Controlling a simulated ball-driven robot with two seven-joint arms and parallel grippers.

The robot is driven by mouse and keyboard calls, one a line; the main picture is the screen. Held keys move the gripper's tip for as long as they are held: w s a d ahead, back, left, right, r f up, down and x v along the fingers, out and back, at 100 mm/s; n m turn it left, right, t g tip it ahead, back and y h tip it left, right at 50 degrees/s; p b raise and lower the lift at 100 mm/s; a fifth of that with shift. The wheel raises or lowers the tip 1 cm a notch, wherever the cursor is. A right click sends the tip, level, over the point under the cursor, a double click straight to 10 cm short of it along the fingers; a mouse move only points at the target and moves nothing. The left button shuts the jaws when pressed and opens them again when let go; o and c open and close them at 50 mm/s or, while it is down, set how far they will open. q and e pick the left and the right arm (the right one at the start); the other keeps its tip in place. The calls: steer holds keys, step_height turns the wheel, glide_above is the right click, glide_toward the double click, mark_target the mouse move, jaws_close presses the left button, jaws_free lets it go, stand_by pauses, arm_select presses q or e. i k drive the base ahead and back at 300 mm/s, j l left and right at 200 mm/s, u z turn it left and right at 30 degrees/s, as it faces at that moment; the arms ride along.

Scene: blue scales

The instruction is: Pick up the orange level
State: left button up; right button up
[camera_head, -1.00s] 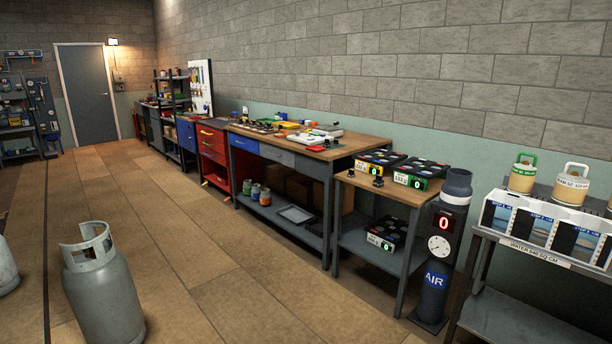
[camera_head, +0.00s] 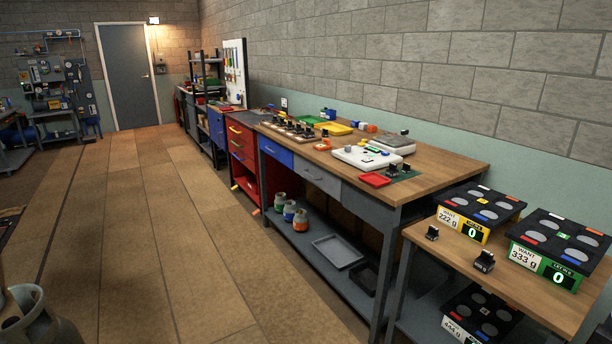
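I cannot make out an orange level for certain. Small orange items show near the back of the long wooden-topped workbench (camera_head: 440,165), such as a small orange block (camera_head: 372,128), but they are too small to identify. Hand tools hang on the white pegboard (camera_head: 236,95) beyond it, too far to tell apart. Neither of my grippers is in view.
A lower table (camera_head: 495,268) with yellow and green scales (camera_head: 478,212) stands at right. A red drawer cabinet (camera_head: 243,150) adjoins the workbench. A gas cylinder (camera_head: 40,325) is at lower left. The wooden floor (camera_head: 150,220) is clear along the benches.

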mark_target(326, 145)
steer(key=i+j+u, duration=0.15)
steer(key=i+u, duration=0.2)
steer(key=i, duration=0.6)
steer(key=i+l+u, duration=0.15)
steer(key=i+u, duration=0.2)
steer(key=i, duration=0.55)
steer(key=i+z, duration=0.3)
steer(key=i, duration=0.25)
steer(key=i+z, duration=0.25)
steer(key=i, duration=0.25)
steer(key=i+j+z, duration=0.3)
steer(key=i, duration=0.2)
steer(key=i+l+z, duration=0.25)
steer(key=i, duration=0.25)
steer(key=i+z, duration=0.3)
steer(key=i, duration=0.25)
